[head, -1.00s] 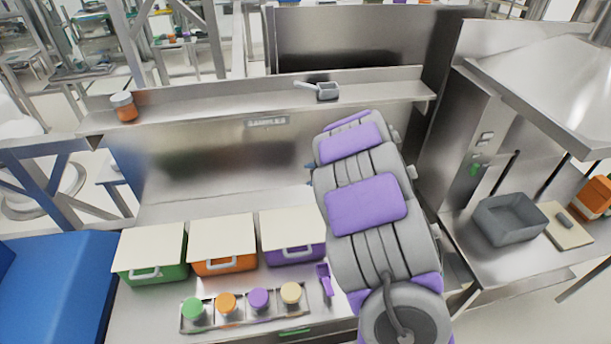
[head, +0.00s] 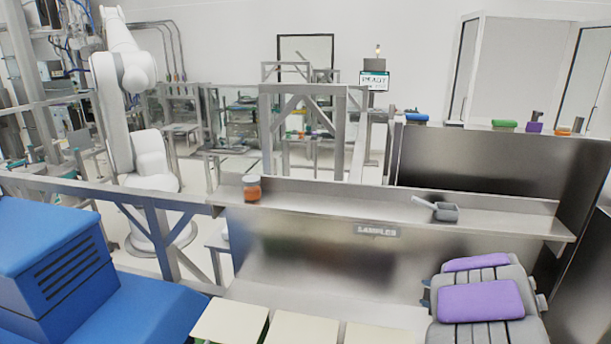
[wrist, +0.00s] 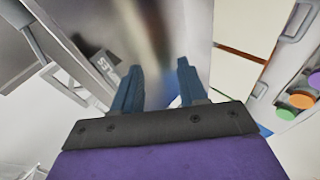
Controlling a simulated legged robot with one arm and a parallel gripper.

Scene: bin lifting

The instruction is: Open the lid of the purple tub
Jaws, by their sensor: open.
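The purple tub shows only as part of its cream lid (head: 378,335) at the bottom edge of the head view, the rightmost of three lids; its body and handle are cut off. In the wrist view my gripper (wrist: 158,78) is open and empty, its two blue fingers apart over the steel surface. Cream lids (wrist: 236,76) lie to the right of the fingers, not touching them. I cannot tell whether the purple tub is among the tubs in the wrist view.
In the wrist view jars with green, orange and purple tops (wrist: 286,113) lie at far right. In the head view a shelf (head: 330,200) behind the tubs holds an orange jar (head: 252,188) and a grey scoop (head: 445,211). A blue block (head: 70,270) stands at left.

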